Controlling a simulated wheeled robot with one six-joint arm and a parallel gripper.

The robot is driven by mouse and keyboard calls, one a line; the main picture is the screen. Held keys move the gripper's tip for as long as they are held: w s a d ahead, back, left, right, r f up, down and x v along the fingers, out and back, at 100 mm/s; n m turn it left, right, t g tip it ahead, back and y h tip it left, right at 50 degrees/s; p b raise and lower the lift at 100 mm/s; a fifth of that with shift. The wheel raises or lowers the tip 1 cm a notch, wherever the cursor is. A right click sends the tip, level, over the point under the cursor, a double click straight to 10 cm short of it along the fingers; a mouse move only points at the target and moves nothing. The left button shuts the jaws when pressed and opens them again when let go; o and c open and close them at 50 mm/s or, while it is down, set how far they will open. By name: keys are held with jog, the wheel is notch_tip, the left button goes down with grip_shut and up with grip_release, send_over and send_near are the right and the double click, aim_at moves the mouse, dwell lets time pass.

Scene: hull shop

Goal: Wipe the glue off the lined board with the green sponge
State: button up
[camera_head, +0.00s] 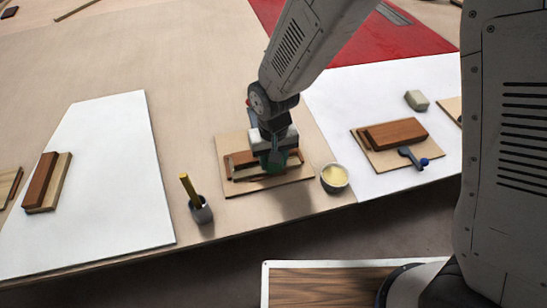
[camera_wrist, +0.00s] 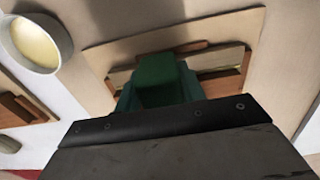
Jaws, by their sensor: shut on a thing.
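My gripper (camera_head: 272,155) is shut on the green sponge (camera_head: 278,168), low over a tan board (camera_head: 238,187) with wooden strips on it. In the wrist view the sponge (camera_wrist: 160,80) shows beyond my dark gripper body and covers the middle of the strips. The board (camera_wrist: 110,52) shows around it. I cannot tell whether the sponge touches the wood. No glue can be made out on the visible part of the board; the area under the sponge is hidden.
A cup of pale yellow stuff (camera_head: 335,179) stands close to the board's right corner. A grey holder with a yellow stick (camera_head: 201,211) stands to the left. Another board with a brown block (camera_head: 396,134) and a blue-tipped tool (camera_head: 411,157) lies right. The white sheet (camera_head: 110,200) at left has free room.

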aim_at(298, 164)
jog(key=shift+d+f, duration=0.1)
